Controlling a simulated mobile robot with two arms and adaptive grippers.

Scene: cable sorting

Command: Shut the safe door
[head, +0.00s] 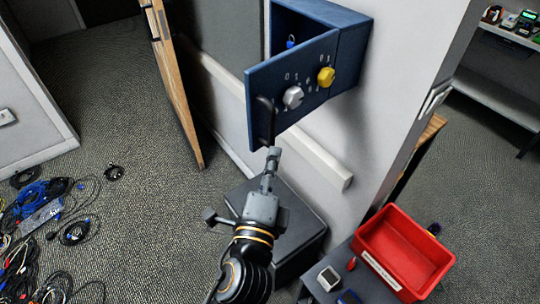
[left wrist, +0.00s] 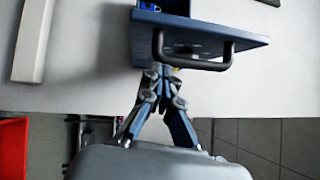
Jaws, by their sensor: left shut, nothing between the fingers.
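The blue safe (head: 352,47) is fixed to the white wall at the top centre of the head view. Its door (head: 270,92) stands partly open, with a silver dial (head: 293,97), a yellow dial (head: 326,77) and a black handle (head: 264,122). A small blue thing shows inside. My left gripper (head: 272,153) is shut and empty, with its tips at the lower end of the handle. In the left wrist view the closed fingertips (left wrist: 160,70) are close by the handle (left wrist: 192,62); I cannot tell whether they touch. My right gripper is not in view.
A wooden door edge (head: 175,85) stands left of the safe. A dark box (head: 298,225) is below, and a red bin (head: 402,252) sits on a dark surface at right. Tangled cables (head: 50,225) lie on the floor at left. A white rail (head: 318,165) runs along the wall.

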